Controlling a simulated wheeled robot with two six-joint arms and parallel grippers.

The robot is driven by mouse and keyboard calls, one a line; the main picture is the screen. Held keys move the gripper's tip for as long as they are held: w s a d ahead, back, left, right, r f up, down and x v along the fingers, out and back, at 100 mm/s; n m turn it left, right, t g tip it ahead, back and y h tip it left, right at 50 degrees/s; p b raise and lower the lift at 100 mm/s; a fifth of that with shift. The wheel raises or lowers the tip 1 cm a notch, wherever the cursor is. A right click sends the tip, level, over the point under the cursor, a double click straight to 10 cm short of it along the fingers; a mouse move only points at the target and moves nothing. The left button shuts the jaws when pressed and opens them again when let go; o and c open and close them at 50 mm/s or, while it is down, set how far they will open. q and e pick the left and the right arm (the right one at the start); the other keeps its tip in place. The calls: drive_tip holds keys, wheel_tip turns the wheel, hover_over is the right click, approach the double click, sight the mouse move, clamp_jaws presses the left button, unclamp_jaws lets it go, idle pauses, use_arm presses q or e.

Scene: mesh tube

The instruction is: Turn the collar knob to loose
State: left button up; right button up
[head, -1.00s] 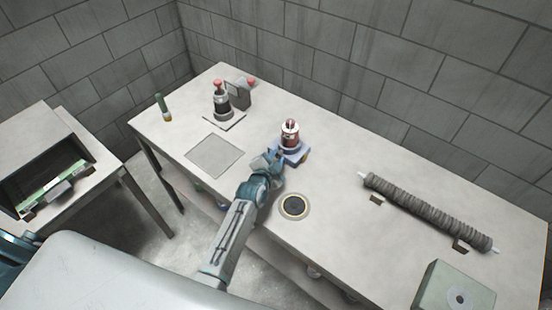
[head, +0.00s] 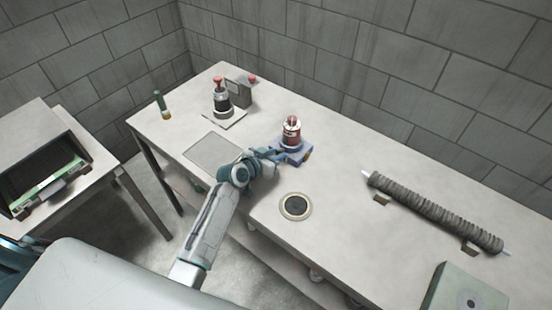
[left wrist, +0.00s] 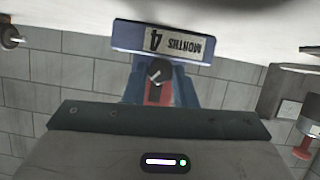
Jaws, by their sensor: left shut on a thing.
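A red and white upright device (head: 291,132) stands on a blue base (head: 294,155) near the middle of the table. In the left wrist view the blue base shows an upside-down label (left wrist: 163,42) reading "MONTHS 4". Below it is the collar knob (left wrist: 155,74), dark with a light pointer mark and a red and black part beneath. My left gripper (head: 280,157) is at the front left side of the base, its blue fingers (left wrist: 158,90) shut on the knob from both sides. The fingertip contact is partly hidden. My right gripper is not in view.
A dark device with a red top (head: 221,98) and a grey box (head: 240,92) stand behind left. A round black disc (head: 295,206) lies in front. A ribbed mesh tube (head: 430,210) and a green box (head: 468,292) are at right. The table between is clear.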

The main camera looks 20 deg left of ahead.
use_arm(q)
drive_tip(key=n+h+b, duration=0.2)
drive_tip(key=n+b, duration=0.1)
drive_tip(key=n+h+b, duration=0.1)
drive_tip(key=shift+w+a+f+n+g+b, duration=0.1)
drive_tip(key=shift+a+f+n+g+b, duration=0.2)
drive_tip(key=shift+b, duration=0.1)
drive_tip(key=shift+n+h+b, duration=0.3)
drive_tip(key=shift+n+b, duration=0.2)
drive_tip(key=shift+r, duration=0.1)
drive_tip(key=o, duration=1)
